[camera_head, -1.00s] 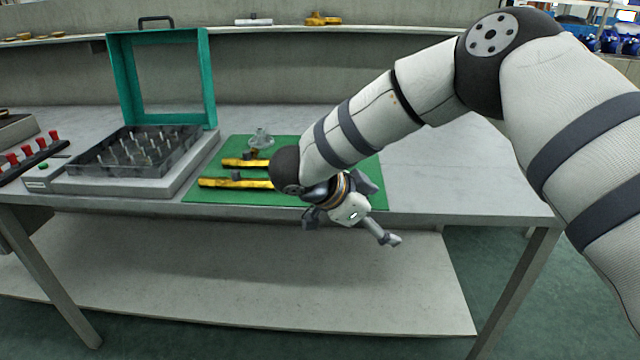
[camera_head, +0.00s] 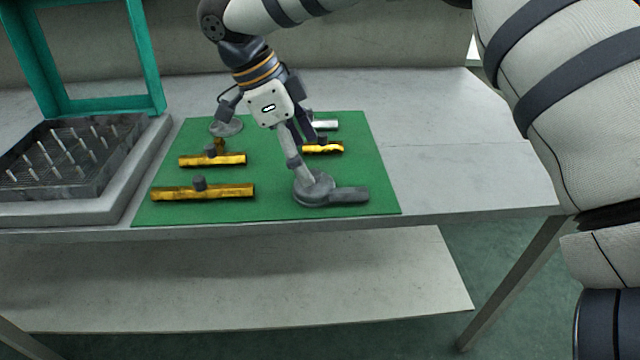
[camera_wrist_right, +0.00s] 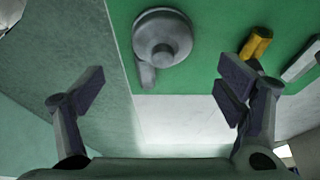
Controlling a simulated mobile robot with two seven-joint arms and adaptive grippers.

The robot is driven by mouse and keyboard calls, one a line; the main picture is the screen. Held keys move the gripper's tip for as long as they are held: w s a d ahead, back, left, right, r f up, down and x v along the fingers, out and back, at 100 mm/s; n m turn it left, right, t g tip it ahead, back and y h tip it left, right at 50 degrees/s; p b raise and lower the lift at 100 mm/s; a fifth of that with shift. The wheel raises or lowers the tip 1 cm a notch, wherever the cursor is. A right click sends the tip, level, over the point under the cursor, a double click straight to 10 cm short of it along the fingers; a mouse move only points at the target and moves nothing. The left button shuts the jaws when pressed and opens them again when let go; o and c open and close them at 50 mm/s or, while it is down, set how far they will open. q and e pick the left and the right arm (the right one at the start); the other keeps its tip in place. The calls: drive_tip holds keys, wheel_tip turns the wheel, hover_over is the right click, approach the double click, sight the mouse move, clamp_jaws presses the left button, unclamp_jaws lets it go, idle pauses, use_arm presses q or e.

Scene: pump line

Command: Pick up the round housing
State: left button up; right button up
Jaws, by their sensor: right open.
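The round housing (camera_head: 316,189) is a grey, flat round part with a straight outlet pointing right. It lies on the front right part of the green mat (camera_head: 275,199). In the right wrist view the housing (camera_wrist_right: 162,37) shows at the top, its outlet pointing down in the picture. My right gripper (camera_head: 280,142) is open and empty above the mat. One finger overlaps the housing in the head view; I cannot tell whether it touches. In the right wrist view the open fingers (camera_wrist_right: 155,97) stand either side below the housing. My left gripper is not in view.
Several yellow fittings lie on the mat, including a long front-left one (camera_head: 203,191), a shorter one (camera_head: 212,159) and a right one (camera_head: 323,148). A pinned tray (camera_head: 62,158) stands left. The table is clear on the right.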

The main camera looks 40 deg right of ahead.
sight(313, 172)
drive_tip(key=x, duration=0.5)
drive_tip(key=shift+w+a+f, duration=0.1)
drive_tip(key=shift+w+f, duration=0.15)
drive_tip(key=shift+f, duration=0.05)
drive_tip(key=c, duration=1.5)
drive_tip(key=shift+r, duration=0.15)
